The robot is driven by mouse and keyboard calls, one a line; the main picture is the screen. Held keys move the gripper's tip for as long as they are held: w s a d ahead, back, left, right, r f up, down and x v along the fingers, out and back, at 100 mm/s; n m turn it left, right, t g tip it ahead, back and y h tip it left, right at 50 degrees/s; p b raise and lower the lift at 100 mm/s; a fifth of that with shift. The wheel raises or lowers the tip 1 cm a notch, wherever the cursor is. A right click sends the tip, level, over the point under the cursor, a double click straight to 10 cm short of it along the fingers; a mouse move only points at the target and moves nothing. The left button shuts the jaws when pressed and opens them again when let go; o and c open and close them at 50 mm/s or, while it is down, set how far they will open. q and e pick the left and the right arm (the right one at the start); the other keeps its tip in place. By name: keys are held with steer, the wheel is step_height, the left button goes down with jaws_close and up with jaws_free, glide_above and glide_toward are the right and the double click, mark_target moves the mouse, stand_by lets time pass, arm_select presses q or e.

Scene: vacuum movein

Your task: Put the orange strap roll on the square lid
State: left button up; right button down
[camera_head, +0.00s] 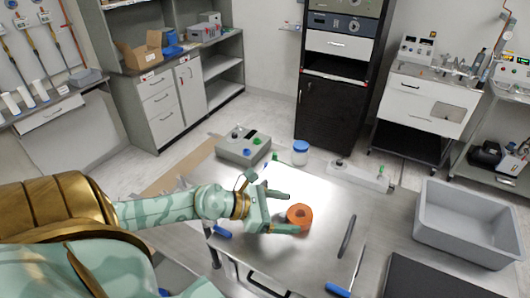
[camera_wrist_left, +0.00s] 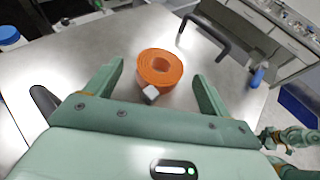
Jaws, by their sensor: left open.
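The orange strap roll (camera_head: 299,216) lies flat on the steel table. My left gripper (camera_head: 290,213) is open. Its fingers reach toward the roll, one on each side in the left wrist view (camera_wrist_left: 158,82), with gaps between them and the roll. The roll is not held. I cannot make out a square lid for certain.
A grey box with knobs (camera_head: 243,146) and a blue-capped jar (camera_head: 300,153) stand at the table's far side. A grey bin (camera_head: 468,224) and a dark flat panel (camera_head: 440,278) are at the right. Dark handles and a blue-handled tool (camera_head: 338,290) lie near the roll.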

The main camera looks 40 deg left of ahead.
arm_select(q)
steer(key=b+v, duration=0.1)
steer(key=v, duration=0.5)
steer(key=shift+s, duration=0.1)
steer(key=shift+v, duration=0.85)
steer(key=shift+r, duration=0.15)
